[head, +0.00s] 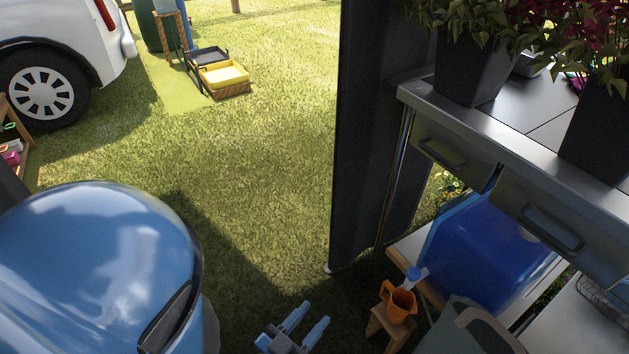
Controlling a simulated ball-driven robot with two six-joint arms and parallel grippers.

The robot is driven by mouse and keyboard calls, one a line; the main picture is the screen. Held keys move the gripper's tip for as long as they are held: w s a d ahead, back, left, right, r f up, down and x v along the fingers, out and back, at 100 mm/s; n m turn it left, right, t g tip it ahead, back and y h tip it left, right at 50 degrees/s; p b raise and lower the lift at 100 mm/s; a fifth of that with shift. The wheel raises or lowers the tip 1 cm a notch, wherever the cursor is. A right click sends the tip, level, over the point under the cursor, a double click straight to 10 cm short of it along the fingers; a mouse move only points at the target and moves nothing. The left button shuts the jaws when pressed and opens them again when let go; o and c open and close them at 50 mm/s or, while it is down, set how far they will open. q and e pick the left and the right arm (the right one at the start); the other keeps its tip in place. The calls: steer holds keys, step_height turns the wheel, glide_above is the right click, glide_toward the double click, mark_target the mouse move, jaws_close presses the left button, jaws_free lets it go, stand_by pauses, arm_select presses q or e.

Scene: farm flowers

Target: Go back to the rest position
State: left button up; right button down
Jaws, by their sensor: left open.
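My left gripper (312,316) shows at the bottom edge of the head view, low over the shaded grass. Its two light-blue fingers are apart, with nothing between them. It is left of a small wooden stool that holds an orange cup, and apart from both. My right gripper is not in view.
A metal workbench (470,125) with drawers and potted plants (475,70) stands at right, beside a dark curtain (365,130). Below are a blue container (480,255), the orange cup (399,303) and the stool (377,322). Yellow crate (224,75) and white vehicle (85,30) are farther off. Middle grass is clear.

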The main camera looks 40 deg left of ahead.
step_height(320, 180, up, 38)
steer(key=p, duration=3.8)
